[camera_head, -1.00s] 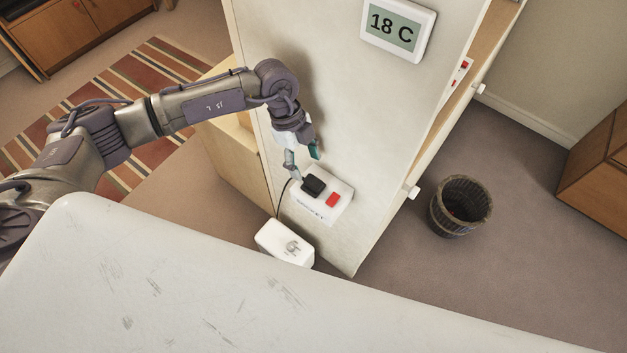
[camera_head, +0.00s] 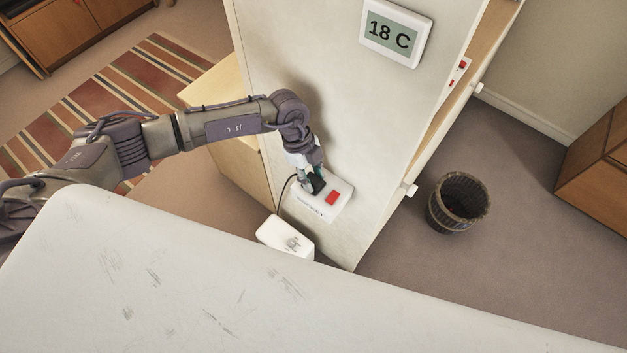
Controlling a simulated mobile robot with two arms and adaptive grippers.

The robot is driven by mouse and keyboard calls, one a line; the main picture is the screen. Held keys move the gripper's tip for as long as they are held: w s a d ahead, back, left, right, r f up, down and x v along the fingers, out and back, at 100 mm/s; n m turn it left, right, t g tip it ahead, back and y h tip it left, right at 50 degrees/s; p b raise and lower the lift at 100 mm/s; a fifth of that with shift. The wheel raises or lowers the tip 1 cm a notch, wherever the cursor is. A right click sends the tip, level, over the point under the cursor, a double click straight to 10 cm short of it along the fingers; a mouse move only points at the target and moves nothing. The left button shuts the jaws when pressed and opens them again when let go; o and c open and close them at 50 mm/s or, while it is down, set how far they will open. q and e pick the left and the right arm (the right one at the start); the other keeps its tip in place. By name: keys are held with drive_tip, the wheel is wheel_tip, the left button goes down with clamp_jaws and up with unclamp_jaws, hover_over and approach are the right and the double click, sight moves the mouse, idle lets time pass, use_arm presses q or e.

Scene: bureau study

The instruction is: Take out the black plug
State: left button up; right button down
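The black plug (camera_head: 318,184) sits at the white socket box (camera_head: 337,205), which is fixed low on the pale panel and has a red switch (camera_head: 332,198) to the right of the plug. My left gripper (camera_head: 311,180) comes down from above with its teal-tipped fingers at the plug, one on each side as far as I can see. The fingers partly cover the plug, and whether they are closed tight on it is too small to tell. A dark cable runs down on the left of the box. My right gripper is not in view.
A white box-shaped device (camera_head: 285,238) stands below the socket. A white tabletop (camera_head: 190,285) fills the foreground. A thermostat reading 18 C (camera_head: 396,32) is higher on the panel. A wicker basket (camera_head: 458,203) stands on the open floor at right.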

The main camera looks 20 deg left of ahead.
sight(319, 182)
use_arm(q)
clamp_jaws()
drive_tip(key=shift+r, duration=0.15)
drive_tip(key=shift+r, duration=0.25)
drive_tip(key=r, duration=0.1)
drive_tip(key=r+b, duration=0.1)
drive_tip(key=r, duration=0.1)
drive_tip(key=shift+d+r, duration=0.25)
drive_tip(key=shift+r, duration=0.05)
drive_tip(key=s+d+r+b, duration=0.2)
drive_tip(key=s+d+r, duration=0.3)
drive_tip(key=d+r, duration=0.3)
drive_tip(key=shift+d, duration=1)
